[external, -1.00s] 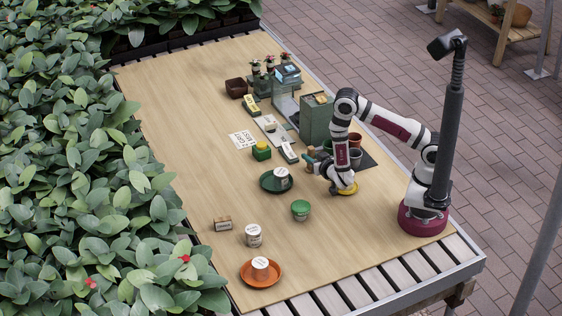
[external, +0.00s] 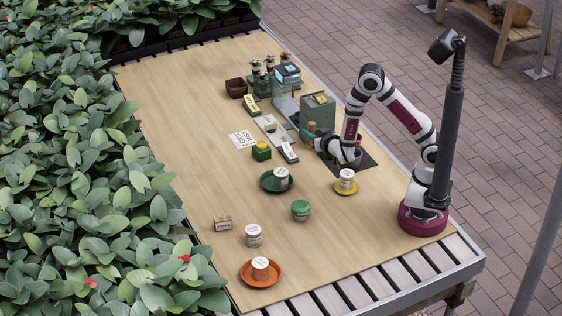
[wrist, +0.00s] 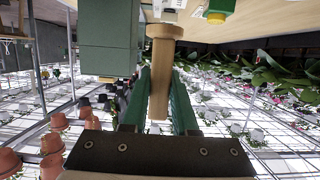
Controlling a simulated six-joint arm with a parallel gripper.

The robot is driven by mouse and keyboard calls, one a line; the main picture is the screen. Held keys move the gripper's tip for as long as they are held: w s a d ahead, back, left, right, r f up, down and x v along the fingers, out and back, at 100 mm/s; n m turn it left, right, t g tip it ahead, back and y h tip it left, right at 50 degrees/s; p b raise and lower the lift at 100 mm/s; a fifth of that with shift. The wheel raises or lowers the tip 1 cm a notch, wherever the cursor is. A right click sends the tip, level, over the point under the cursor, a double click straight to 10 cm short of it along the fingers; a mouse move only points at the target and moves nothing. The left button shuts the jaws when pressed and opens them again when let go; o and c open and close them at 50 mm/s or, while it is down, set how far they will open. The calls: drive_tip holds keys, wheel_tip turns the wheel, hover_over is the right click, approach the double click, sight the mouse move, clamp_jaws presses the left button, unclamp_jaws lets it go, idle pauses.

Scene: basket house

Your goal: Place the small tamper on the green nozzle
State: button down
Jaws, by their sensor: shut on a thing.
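The small tamper (wrist: 160,75) is a pale wooden rod with a wider round head. My gripper (wrist: 163,95) is shut on its shaft with green fingers on both sides, and the head sticks out beyond the fingertips. A small green piece with a yellow top (external: 262,151) stands on the table farther left and also shows in the wrist view (wrist: 218,10). I cannot tell whether it is the green nozzle.
White jars stand on a yellow saucer (external: 346,190), a dark green saucer (external: 277,190) and an orange saucer (external: 260,281). Labelled blocks (external: 270,128) lie left of the machine.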

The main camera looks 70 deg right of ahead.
drive_tip(key=s+a+r, duration=0.2)
drive_tip(key=a+r, duration=0.2)
drive_tip(key=a, duration=0.2)
hover_over(301, 204)
wheel_tip(301, 204, down, 8)
drive_tip(key=shift+r, duration=0.15)
drive_tip(key=shift+f, duration=0.35)
drive_tip(key=shift+f, duration=0.2)
drive_tip(key=c, duration=0.7)
unclamp_jaws()
